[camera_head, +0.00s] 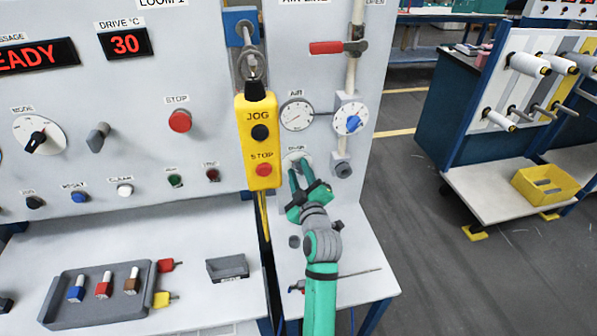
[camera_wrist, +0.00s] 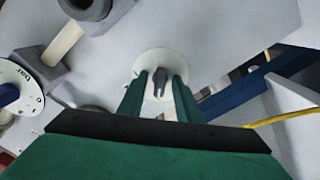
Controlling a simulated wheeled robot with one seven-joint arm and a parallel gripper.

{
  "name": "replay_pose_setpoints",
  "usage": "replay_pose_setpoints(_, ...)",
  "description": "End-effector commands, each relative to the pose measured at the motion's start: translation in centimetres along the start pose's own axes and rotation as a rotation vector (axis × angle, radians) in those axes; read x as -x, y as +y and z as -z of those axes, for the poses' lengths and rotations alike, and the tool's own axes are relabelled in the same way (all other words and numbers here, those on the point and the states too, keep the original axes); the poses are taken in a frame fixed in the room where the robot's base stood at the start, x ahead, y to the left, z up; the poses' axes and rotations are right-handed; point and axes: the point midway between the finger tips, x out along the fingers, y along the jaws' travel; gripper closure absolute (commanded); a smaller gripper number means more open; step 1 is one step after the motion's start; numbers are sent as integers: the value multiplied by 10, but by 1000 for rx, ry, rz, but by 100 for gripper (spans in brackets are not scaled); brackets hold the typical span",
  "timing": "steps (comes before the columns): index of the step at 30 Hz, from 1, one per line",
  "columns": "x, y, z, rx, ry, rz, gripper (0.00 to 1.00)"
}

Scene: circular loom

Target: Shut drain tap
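The drain tap is a small grey knob (camera_wrist: 160,82) on a round white plate (camera_wrist: 149,64), on the panel in the wrist view. In the head view its white plate (camera_head: 293,158) shows under the air gauge, partly hidden by my fingers. My gripper (camera_head: 297,176) points at the panel there. In the wrist view my gripper (camera_wrist: 160,90) has its two green fingers apart, one on each side of the knob, with gaps between knob and fingers. I cannot tell how deep the fingertips reach along the knob.
A yellow JOG/STOP pendant (camera_head: 259,140) hangs just left of my gripper. The air gauge (camera_head: 296,115) and a regulator dial (camera_head: 350,118) are above it. A red-handled valve (camera_head: 327,47) is higher. A thin rod (camera_head: 345,279) lies on the shelf below. A yellow cable (camera_wrist: 285,118) shows at right.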

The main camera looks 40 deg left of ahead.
Motion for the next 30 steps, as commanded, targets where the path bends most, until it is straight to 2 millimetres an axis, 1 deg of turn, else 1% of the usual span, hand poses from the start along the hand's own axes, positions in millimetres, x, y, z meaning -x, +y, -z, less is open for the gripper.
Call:
replay_pose_setpoints(5, 5, 0, -1, -2, -1, 0, 69)
replay_pose_setpoints(18, 59, -1, 0, -4, 0, 0, 69)
replay_pose_setpoints(21, 67, -2, 0, -3, 0, 2, 69)
replay_pose_setpoints(24, 70, -1, 1, -2, 1, 2, 69)
replay_pose_setpoints(30, 70, -1, 1, -2, 1, 2, 69)
